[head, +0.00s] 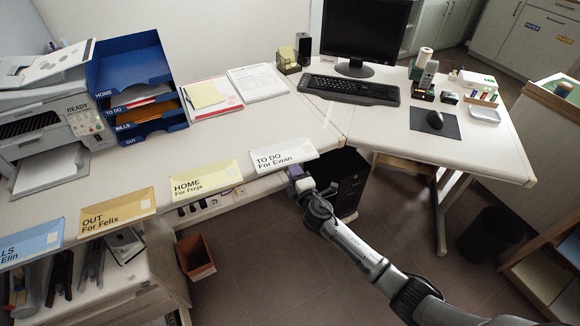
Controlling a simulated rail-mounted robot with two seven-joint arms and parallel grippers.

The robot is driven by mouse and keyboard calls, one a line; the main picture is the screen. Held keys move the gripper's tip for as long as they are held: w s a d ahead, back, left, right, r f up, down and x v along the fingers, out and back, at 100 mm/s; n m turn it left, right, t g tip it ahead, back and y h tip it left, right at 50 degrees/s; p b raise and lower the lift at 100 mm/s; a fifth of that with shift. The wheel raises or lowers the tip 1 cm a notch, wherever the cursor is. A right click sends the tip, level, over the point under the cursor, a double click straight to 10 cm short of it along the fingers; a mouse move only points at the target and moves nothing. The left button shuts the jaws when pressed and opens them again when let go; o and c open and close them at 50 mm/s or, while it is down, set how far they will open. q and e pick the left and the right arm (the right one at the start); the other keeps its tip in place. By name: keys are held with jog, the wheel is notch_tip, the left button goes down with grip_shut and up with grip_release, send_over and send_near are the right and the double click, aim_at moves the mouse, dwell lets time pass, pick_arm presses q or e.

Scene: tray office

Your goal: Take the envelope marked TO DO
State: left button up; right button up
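The white envelope marked TO DO, For Ewan (290,160), lies at the front edge of the desk, rightmost in a row of envelopes. My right gripper (296,173) is at the lower edge of this envelope, its arm coming in from the lower right. The fingertips are small and close against the envelope's edge, so I cannot tell whether they are open or shut on it. My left gripper is not in view.
Left of it lie the yellow HOME envelope (222,179), orange OUT envelope (137,205) and blue BILLS envelope (45,247). Blue stacked trays (130,66) stand behind, beside a printer (85,122). A black computer case (350,180) stands below the desk near my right gripper.

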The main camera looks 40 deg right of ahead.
aim_at(290, 160)
jog(key=shift+b+x, duration=0.65)
jog(key=shift+x, duration=1.45)
grip_shut()
notch_tip(290, 160, up, 3)
jog(key=p, duration=0.2)
jog(key=shift+p, duration=0.35)
jog(key=shift+w+f, duration=0.1)
jog(key=shift+f, duration=0.1)
jog(key=s+a+r+p, duration=0.2)
jog(key=s+p, duration=0.2)
jog(key=s, duration=0.2)
jog(key=s+a+r+p, duration=0.2)
jog(key=s+r+p, duration=0.1)
jog(key=s, duration=0.4)
jog(key=shift+s+p, duration=0.3)
jog(key=shift+p, duration=0.25)
